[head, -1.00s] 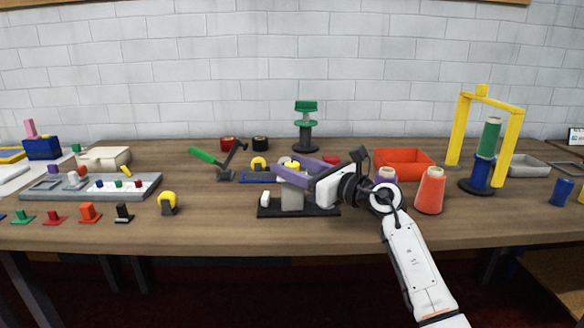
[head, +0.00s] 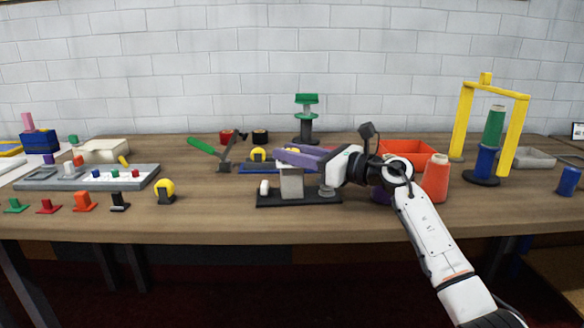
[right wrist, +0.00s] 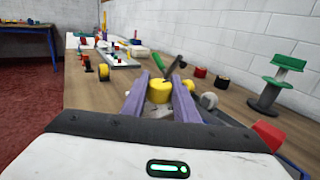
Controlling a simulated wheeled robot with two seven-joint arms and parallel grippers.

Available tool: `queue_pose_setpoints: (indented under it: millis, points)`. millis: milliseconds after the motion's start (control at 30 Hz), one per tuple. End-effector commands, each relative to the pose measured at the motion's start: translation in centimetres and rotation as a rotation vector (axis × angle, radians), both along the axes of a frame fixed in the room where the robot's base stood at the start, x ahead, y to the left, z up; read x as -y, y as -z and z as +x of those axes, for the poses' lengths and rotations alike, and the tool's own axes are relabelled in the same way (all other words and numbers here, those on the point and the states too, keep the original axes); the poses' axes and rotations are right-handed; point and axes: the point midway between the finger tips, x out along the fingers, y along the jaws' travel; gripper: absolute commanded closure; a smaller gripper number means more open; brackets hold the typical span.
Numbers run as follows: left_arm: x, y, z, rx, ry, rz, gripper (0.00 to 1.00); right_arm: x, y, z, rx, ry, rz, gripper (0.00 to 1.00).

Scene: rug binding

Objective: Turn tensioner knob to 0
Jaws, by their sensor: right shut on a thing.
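The sewing-type device has a grey block (head: 292,184) on a black base (head: 300,198), with a small white part (head: 264,187) on its left. My right gripper (head: 290,155) reaches in from the right above the block, its purple fingers level. In the right wrist view its fingers are shut on a round yellow knob (right wrist: 160,90), one finger on each side. The knob is hidden behind the fingers in the head view. No number or mark on it is readable. My left gripper is not in view.
An orange bin (head: 408,148) and an orange cone spool (head: 436,178) stand close to my right wrist. A yellow frame (head: 515,130) stands right. The front table edge is clear.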

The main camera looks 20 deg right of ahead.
Motion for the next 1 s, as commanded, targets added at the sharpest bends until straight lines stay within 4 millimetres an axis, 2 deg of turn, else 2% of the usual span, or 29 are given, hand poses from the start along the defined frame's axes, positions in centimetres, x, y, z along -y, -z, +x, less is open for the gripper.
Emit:
queue_pose_setpoints:
  millis: [33,100,400,767,800,900,1000]
  points:
    - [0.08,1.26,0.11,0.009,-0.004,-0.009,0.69,0.22,0.95,0.12,-0.001,-0.031,-0.005,0.95]
    - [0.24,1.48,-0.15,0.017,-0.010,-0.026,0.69,0.25,0.91,0.13,-0.003,-0.081,-0.004,0.95]
    - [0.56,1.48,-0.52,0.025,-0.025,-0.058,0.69,0.18,0.38,-0.02,-0.005,-0.213,-0.002,0.95]
    - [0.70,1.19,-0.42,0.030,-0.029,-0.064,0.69,0.22,0.21,-0.08,-0.003,-0.223,0.000,0.95]
    - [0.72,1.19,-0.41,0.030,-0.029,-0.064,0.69,0.23,0.21,-0.07,-0.003,-0.223,0.000,0.68]
    - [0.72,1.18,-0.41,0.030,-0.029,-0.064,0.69,0.22,0.17,-0.08,-0.002,-0.223,0.000,0.54]
    - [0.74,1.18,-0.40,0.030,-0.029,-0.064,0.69,0.21,0.12,-0.08,-0.002,-0.223,0.000,0.54]
